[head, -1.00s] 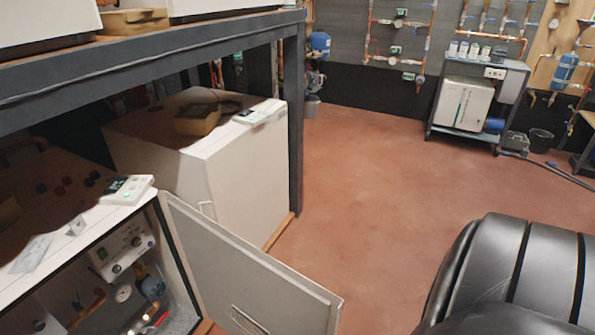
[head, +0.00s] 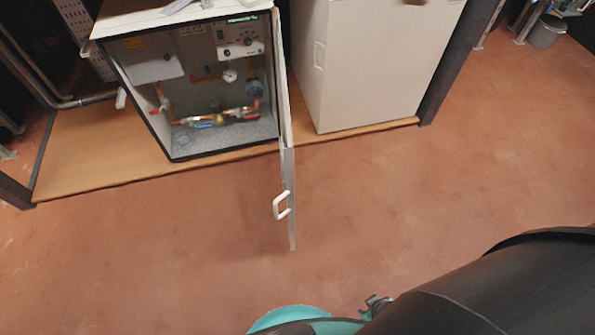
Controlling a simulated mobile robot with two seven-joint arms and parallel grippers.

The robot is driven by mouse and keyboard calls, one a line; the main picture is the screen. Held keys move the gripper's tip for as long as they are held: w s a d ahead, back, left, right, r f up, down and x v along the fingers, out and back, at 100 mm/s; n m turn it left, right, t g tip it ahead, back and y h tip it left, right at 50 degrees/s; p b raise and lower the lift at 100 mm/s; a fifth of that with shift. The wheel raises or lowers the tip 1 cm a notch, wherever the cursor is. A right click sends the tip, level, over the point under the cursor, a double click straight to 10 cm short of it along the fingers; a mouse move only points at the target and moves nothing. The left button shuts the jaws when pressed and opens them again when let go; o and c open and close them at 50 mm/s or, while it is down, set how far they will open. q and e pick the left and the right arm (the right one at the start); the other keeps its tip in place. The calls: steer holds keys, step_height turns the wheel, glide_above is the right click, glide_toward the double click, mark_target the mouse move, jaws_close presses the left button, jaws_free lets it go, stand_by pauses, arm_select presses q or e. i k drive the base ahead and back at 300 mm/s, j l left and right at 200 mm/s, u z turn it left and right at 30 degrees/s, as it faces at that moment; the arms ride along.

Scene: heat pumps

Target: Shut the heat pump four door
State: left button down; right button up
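The heat pump with its door open (head: 193,80) stands on a wooden board at upper left in the head view. I take it to be heat pump four; no number is readable. Its door (head: 287,170) is swung wide open toward me and shows nearly edge-on. A white handle (head: 281,205) sits on the door's lower part as seen here. Pipes, valves and a control panel (head: 240,37) show inside. Nothing touches the door. My black arm fills the lower right. A small dark part beside it may be my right gripper; its fingers are not clear. My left gripper is not in view.
A closed white unit (head: 365,65) stands just right of the open door. The wooden board (head: 90,165) edges the floor under both units. Dark frame posts stand at both sides. The reddish floor (head: 170,255) before the units is clear. A grey bin (head: 547,30) stands far right.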

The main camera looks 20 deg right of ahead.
mark_target(288, 185)
steer(key=i+l+u, duration=0.1)
steer(key=l, duration=0.2)
steer(key=i+l+u, duration=0.1)
steer(key=l, duration=0.25)
steer(key=i+l, duration=0.2)
steer(key=l, duration=0.15)
steer(key=i+l+u, duration=0.15)
steer(key=l, duration=0.15)
